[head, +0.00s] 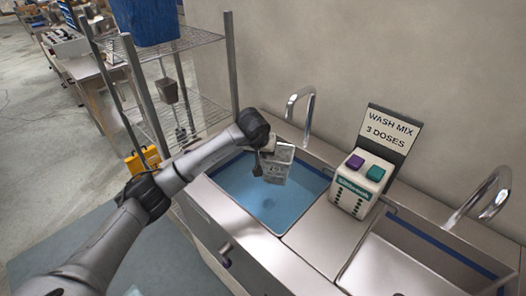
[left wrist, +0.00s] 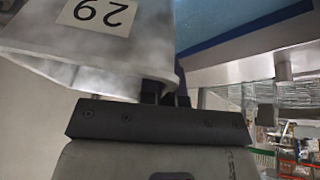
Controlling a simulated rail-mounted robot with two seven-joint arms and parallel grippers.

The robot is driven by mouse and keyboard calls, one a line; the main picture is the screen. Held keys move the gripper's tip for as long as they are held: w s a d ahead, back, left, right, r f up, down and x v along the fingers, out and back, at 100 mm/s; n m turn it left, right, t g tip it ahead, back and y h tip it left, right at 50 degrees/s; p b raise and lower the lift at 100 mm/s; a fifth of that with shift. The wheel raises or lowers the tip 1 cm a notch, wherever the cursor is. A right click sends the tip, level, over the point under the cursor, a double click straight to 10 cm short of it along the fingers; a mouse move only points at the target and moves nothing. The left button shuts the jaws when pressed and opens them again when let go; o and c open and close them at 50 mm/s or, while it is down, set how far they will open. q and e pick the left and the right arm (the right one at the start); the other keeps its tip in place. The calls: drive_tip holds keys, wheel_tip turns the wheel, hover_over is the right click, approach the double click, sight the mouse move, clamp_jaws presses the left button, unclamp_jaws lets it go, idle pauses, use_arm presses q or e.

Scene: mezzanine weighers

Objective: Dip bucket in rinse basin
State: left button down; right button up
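A small grey metal bucket (head: 278,164) with a pale number label hangs over the left basin (head: 311,168), which holds blue water (head: 265,206). In the head view I cannot tell whether its bottom touches the water. My left gripper (head: 267,146) reaches in from the left and is at the bucket's top edge. In the left wrist view the bucket (left wrist: 52,62) fills the upper left, its label upside down, and the left gripper's fingers (left wrist: 165,93) close on its rim. The bucket's inside is hidden. My right gripper is out of view.
A tap (head: 301,105) arches behind the basin. A dispenser (head: 357,185) with purple and green buttons stands right of it, before a sign (head: 388,133) reading "WASH MIX 3 DOSES". A second sink with a tap (head: 485,196) is farther right. A wire shelf (head: 185,43) stands at left.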

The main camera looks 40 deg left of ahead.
use_arm(q)
wheel_tip(320, 180, down, 20)
drive_tip(key=b, duration=1.1)
drive_tip(key=shift+f, duration=0.15)
idle(0.3)
idle(0.4)
idle(0.7)
idle(0.8)
idle(0.5)
